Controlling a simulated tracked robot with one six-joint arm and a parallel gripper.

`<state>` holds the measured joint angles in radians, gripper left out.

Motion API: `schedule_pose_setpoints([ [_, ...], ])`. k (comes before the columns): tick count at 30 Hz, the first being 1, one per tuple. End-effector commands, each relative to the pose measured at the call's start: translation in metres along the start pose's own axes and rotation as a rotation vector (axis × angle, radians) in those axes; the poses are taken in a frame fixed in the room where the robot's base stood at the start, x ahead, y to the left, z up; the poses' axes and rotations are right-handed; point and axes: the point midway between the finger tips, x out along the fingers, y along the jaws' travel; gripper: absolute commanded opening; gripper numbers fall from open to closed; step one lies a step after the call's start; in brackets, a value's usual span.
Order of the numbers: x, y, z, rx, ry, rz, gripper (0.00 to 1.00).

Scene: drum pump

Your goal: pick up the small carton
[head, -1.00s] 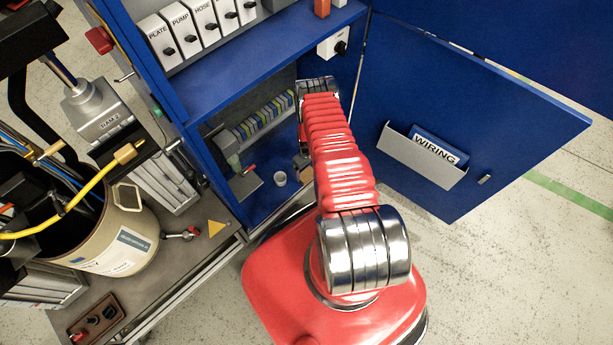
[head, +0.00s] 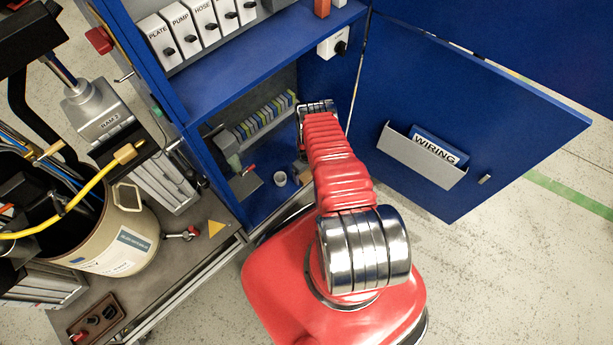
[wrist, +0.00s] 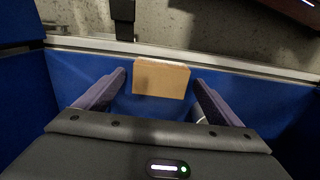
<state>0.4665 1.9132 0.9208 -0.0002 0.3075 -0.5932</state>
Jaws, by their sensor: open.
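The small carton (wrist: 160,80) is a plain brown box on the blue cabinet floor in the wrist view. In the head view, a bit of brown carton (head: 300,166) shows beside my arm, which hides the rest. My gripper (wrist: 160,76) is open and empty. Its two dark fingers lie to the left and right of the carton in the picture, with a visible gap on each side. I cannot tell how far the fingertips are above or short of it.
A grey-green valve unit (head: 236,160) and a row of coloured terminals (head: 266,117) are further left and behind. The open blue door (head: 470,120) bounds the right side; a shelf (head: 270,60) is above.

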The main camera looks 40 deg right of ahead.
Motion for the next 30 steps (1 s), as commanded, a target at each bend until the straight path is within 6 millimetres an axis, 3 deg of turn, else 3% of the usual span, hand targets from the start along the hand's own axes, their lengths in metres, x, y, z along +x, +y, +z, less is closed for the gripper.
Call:
schedule_pose_setpoints([
  [7,-0.0002,-0.0001,-0.0002,0.000,0.000,0.000,0.88],
  [26,-0.0002,-0.0002,-0.0003,-0.001,0.000,0.000,0.43],
  [30,-0.0002,-0.0001,-0.0004,-0.001,0.000,0.000,0.41],
])
